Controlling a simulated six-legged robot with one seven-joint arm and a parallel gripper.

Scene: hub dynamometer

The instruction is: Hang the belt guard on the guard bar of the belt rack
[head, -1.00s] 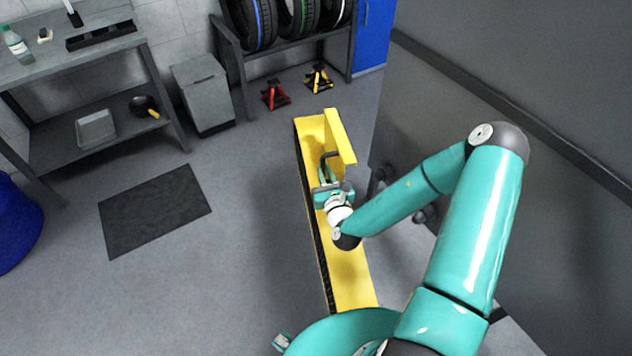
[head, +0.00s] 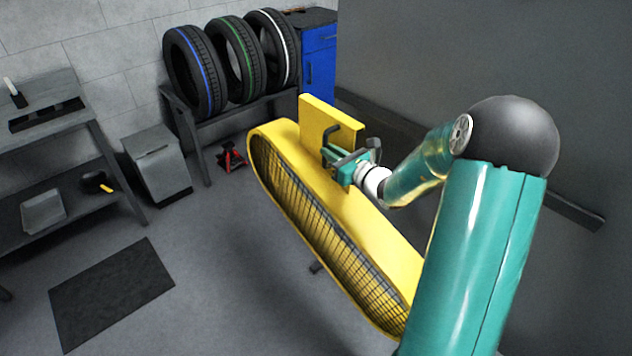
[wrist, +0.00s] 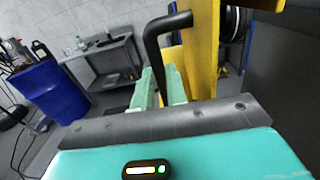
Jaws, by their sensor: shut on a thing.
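The belt guard (head: 370,222) is a long yellow shell with rounded ends and a dark mesh face. It fills the middle of the head view, tilted down to the right, and looks clear of the floor. A yellow hook plate (head: 322,125) stands up from its upper edge, with a black bent handle (head: 331,145) beside it. My gripper (head: 343,166) is shut on this handle. In the wrist view the black handle (wrist: 156,45) rises from between the teal fingers (wrist: 160,88), beside the yellow plate (wrist: 204,45). I see no belt rack or guard bar in these frames.
A tyre rack (head: 185,125) with three tyres stands at the back wall, near a blue cabinet (head: 320,62). A grey bin (head: 158,165), a workbench (head: 90,140) and a dark floor mat (head: 110,292) are on the left. A red jack stand (head: 232,158) is behind the guard. A blue drum (wrist: 50,92) shows in the wrist view.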

